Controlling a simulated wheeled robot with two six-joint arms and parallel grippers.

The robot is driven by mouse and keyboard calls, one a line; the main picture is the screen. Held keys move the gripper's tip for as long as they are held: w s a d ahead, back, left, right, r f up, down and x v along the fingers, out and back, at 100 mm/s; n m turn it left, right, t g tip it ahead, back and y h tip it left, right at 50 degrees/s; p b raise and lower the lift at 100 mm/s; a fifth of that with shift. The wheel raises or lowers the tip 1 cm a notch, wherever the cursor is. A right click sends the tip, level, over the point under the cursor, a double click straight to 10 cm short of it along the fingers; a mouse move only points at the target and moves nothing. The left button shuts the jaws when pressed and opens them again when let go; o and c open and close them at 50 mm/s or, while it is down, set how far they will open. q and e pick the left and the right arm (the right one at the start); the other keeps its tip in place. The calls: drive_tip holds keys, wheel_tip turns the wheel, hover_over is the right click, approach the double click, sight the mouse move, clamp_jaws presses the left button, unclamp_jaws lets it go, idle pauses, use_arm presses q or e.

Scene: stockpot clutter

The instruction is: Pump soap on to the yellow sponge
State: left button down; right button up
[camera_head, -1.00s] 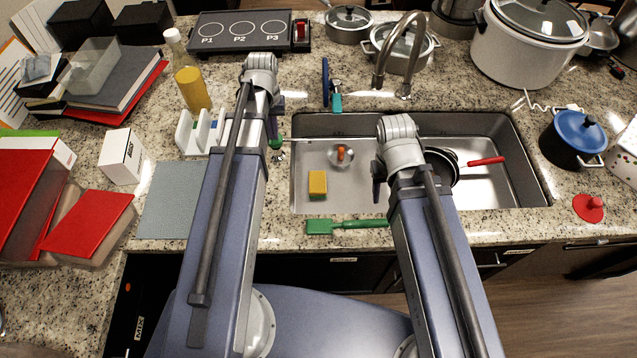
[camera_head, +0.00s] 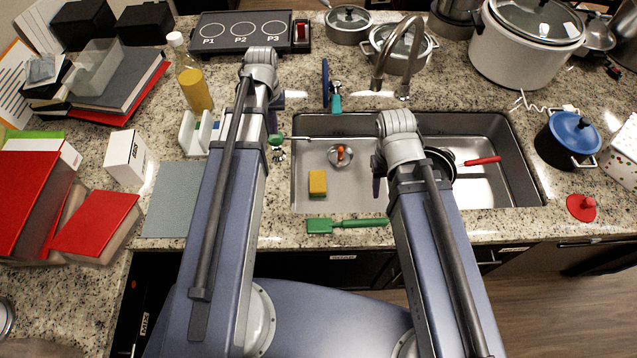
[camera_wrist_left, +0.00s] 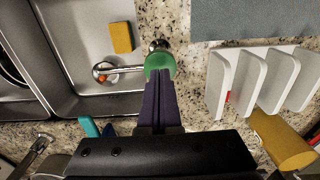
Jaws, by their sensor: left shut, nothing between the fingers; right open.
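The yellow sponge (camera_head: 317,183) lies in the left part of the sink; the left wrist view shows it too (camera_wrist_left: 122,37). A soap pump with a green top (camera_head: 276,140) stands at the sink's left edge, and its thin metal spout reaches right over the basin. My left gripper (camera_wrist_left: 160,92) is shut and empty, with its purple fingertips at the green pump top (camera_wrist_left: 159,62). I cannot tell whether they touch it. My right gripper (camera_head: 378,180) is over the sink, mostly hidden by its wrist; it is open.
The faucet (camera_head: 385,55) arches behind. A green brush (camera_head: 345,225) lies on the front edge. A white rack (camera_head: 192,133) and an oil bottle (camera_head: 190,80) stand left of my left arm.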

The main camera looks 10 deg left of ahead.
use_arm(q)
drive_tip(key=shift+r, duration=0.1)
use_arm(e)
drive_tip(key=shift+r, duration=0.1)
use_arm(q)
wheel_tip(320, 180, up, 6)
drive_tip(key=p, duration=0.6)
use_arm(e)
wheel_tip(320, 180, up, 6)
drive_tip(key=shift+f, duration=0.1)
wheel_tip(320, 180, down, 12)
drive_tip(key=b, duration=1.2)
drive_tip(key=shift+f, duration=0.25)
drive_tip(key=shift+b, duration=0.35)
use_arm(q)
drive_tip(key=s+d+f+m, duration=0.2)
drive_tip(key=s+d+f, duration=0.2)
drive_tip(key=d, duration=0.3)
drive_tip(key=s+d+f+m, duration=0.2)
drive_tip(key=s+d+f, duration=0.2)
drive_tip(key=d, duration=0.3)
drive_tip(key=s+d+f+m+y, duration=0.1)
drive_tip(key=s+d+f+m, duration=0.1)
drive_tip(key=s+d+f, duration=0.2)
drive_tip(key=d, duration=0.3)
drive_tip(key=shift+s+f+m, duration=0.3)
drive_tip(key=shift+s+f, duration=0.05)
drive_tip(key=shift+s, duration=0.05)
